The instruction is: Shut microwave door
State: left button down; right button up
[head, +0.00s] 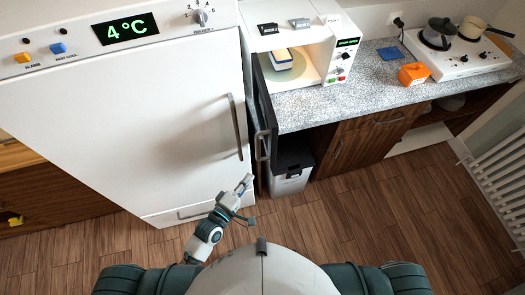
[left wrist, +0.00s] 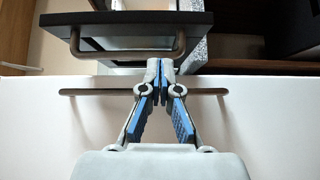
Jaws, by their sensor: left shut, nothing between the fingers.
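The white microwave (head: 335,55) stands on the counter beside the fridge. Its dark door (head: 263,108) is wide open, swung out toward me along the fridge's side, and its handle (head: 262,146) is at the near end. My left gripper (head: 247,182) is shut and empty, in front of the fridge and just short of the door handle. In the left wrist view, the shut fingertips (left wrist: 160,66) are close to the door handle (left wrist: 128,54) and the dark door edge (left wrist: 125,20); I cannot tell if they touch. My right gripper is not in view.
The white fridge (head: 130,110) with its long handle (head: 235,127) stands directly left of the open door. A bin (head: 290,181) stands under the counter (head: 310,103). The wooden floor (head: 350,220) at right is clear.

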aim_at(269, 151)
pick_arm(q)
jog(key=x, duration=0.6)
jog(key=p+x, duration=0.1)
jog(key=x, duration=0.2)
jog(key=shift+w+a+r, duration=0.1)
jog(key=shift+w+r, duration=0.05)
jog(key=shift+r, duration=0.2)
jog(key=shift+w+d, duration=0.25)
jog(key=shift+d, duration=0.1)
jog(key=shift+a, duration=0.1)
jog(key=shift+a, duration=0.15)
jog(key=shift+w, duration=0.1)
